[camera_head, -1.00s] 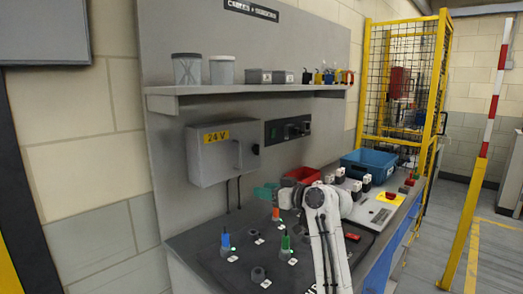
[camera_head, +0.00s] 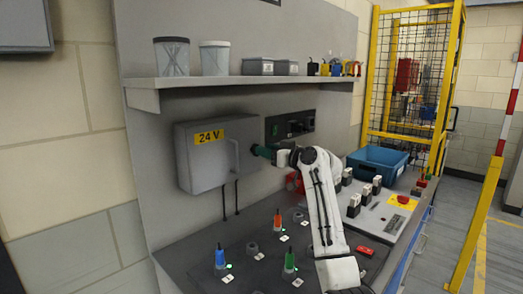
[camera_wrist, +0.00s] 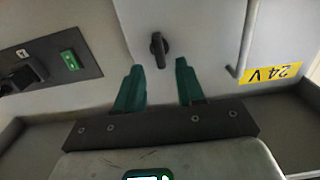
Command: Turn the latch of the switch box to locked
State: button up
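The switch box (camera_head: 205,165) is a grey cabinet with a yellow "24 V" label, fixed to the grey back panel. Its latch (camera_wrist: 158,50) is a small dark knob on the box edge in the wrist view, its handle running nearly along the picture's vertical. My gripper (camera_wrist: 160,82) has two green fingers, spread apart, with nothing between them. The latch lies just beyond the fingertips, between their lines, apart from both. In the head view my gripper (camera_head: 262,151) is at the right edge of the box and hides the latch.
A shelf (camera_head: 230,82) with jars and bins runs above. Below, the bench holds coloured pegs (camera_head: 289,256). A blue bin (camera_head: 378,162) stands at right.

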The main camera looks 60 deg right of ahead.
aim_at(253, 148)
jog(key=shift+x, duration=1.5)
grip_shut()
